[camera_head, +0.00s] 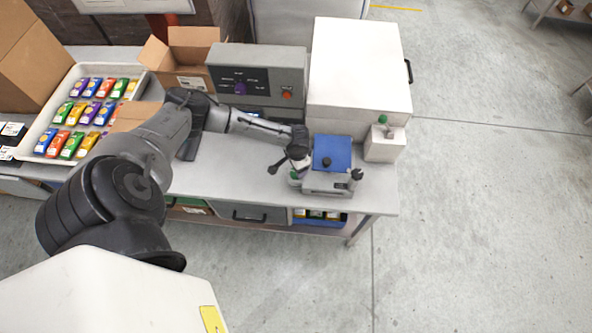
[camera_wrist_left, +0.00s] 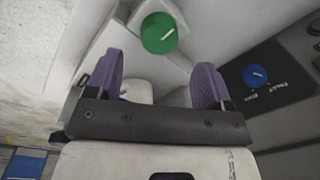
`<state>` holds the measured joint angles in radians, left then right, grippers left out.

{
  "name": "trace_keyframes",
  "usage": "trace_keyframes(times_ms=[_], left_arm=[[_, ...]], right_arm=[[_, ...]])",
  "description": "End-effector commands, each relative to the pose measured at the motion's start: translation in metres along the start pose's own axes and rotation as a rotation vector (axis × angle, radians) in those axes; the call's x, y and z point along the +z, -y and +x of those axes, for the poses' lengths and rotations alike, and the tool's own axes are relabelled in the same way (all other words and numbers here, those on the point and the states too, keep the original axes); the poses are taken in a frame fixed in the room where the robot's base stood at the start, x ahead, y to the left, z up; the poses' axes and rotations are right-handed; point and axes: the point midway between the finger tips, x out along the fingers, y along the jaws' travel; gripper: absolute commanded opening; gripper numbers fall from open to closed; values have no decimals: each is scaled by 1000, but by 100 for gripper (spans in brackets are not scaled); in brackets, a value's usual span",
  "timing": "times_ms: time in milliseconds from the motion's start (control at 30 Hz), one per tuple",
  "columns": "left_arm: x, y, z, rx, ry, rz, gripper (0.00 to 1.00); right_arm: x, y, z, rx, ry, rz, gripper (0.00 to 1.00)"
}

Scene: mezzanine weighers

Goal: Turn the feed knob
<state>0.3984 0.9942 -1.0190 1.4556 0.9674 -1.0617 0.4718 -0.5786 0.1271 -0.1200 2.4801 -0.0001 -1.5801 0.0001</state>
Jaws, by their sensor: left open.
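My left gripper (camera_wrist_left: 157,70) shows in the left wrist view with two purple fingers spread apart and nothing between them. I cannot tell which knob is the feed knob.
A grey control box (camera_head: 262,70) with a purple knob (camera_head: 240,88) and an orange-red button (camera_head: 287,95) stands behind my arm. A large white box (camera_head: 360,65) and a small white unit (camera_head: 385,148) are at the right. A tray (camera_head: 45,118) of colourful packets lies left.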

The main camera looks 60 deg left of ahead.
Motion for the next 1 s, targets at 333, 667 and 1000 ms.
trace_keyframes(times_ms=[333, 667, 1000], left_arm=[[0, 0, 47, 0, 0, 0, 75], [0, 0, 58, 0, 0, 2, 75], [0, 0, 58, 0, 0, 2, 62]], right_arm=[[0, 2, 1, -5, -1, 7, 43], [0, 3, 1, -8, 0, 10, 43], [1, 2, 1, -6, 1, 7, 43]])
